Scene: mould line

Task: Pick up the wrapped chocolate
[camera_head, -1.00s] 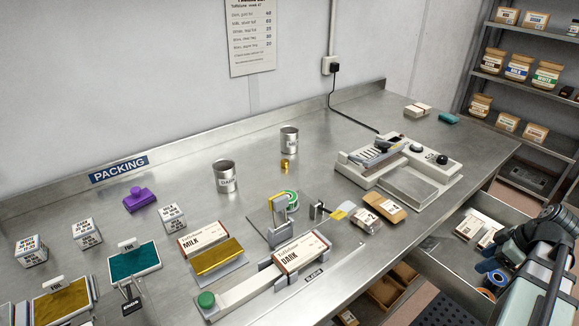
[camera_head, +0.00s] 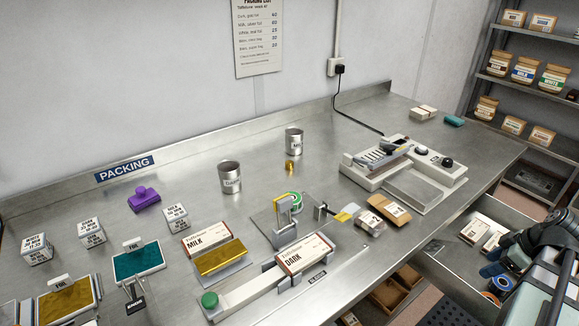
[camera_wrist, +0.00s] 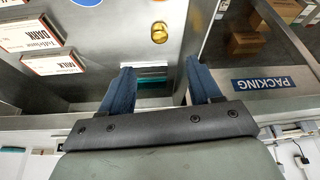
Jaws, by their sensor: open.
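A bar wrapped in gold foil (camera_head: 222,259) lies on a small grey stand in front of the white MILK box (camera_head: 205,240) in the head view; I take it as the wrapped chocolate. A white DARK box (camera_head: 303,253) sits in the long grey fixture to its right. My gripper (camera_wrist: 159,68) shows in the wrist view with two blue fingers apart and nothing held between them. The foil bar cannot be made out in the wrist view. In the head view, my arm is at the lower right, well away from the bar, and its fingertips are not discernible.
Two metal cans (camera_head: 230,177) and a small brass piece (camera_head: 290,166) stand behind. A scale-like machine (camera_head: 405,175) stands right. Foil stacks (camera_head: 137,262), a purple-handled tool (camera_head: 144,199) and label blocks are left. An open drawer (camera_head: 455,262) lies below the bench's right edge.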

